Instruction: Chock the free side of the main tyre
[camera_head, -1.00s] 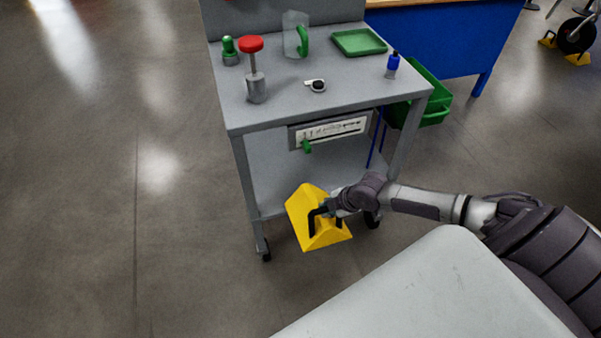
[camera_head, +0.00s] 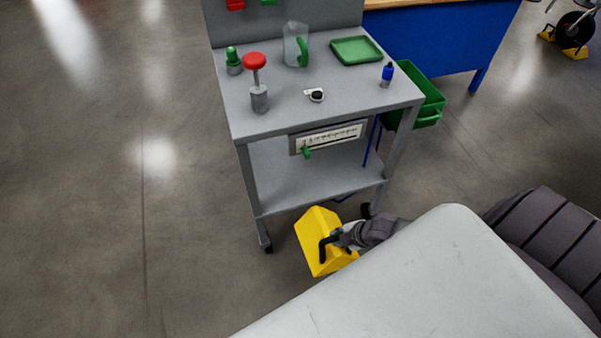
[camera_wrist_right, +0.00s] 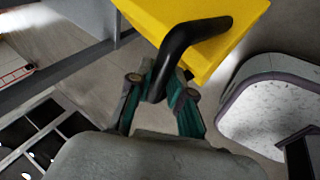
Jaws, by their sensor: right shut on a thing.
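A yellow chock (camera_head: 314,236) with a black handle is held by my right gripper (camera_head: 338,240), low beside the cart. In the right wrist view my right gripper (camera_wrist_right: 160,88) is shut on the black handle, and the yellow chock (camera_wrist_right: 205,30) hangs beyond the fingers. A small wheel (camera_head: 576,28) stands far off at the top right, with yellow chocks on the floor by it: one at its left (camera_head: 547,33) and one in front at its right (camera_head: 576,53). My left gripper is not in view.
A grey wheeled cart (camera_head: 300,122) stands just behind the held chock, with a red-topped plunger can (camera_head: 256,80), a jug (camera_head: 296,45) and a green tray (camera_head: 357,50) on it. A green bin (camera_head: 428,100) hangs at its right. A blue workbench (camera_head: 440,40) is behind. Floor at left is clear.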

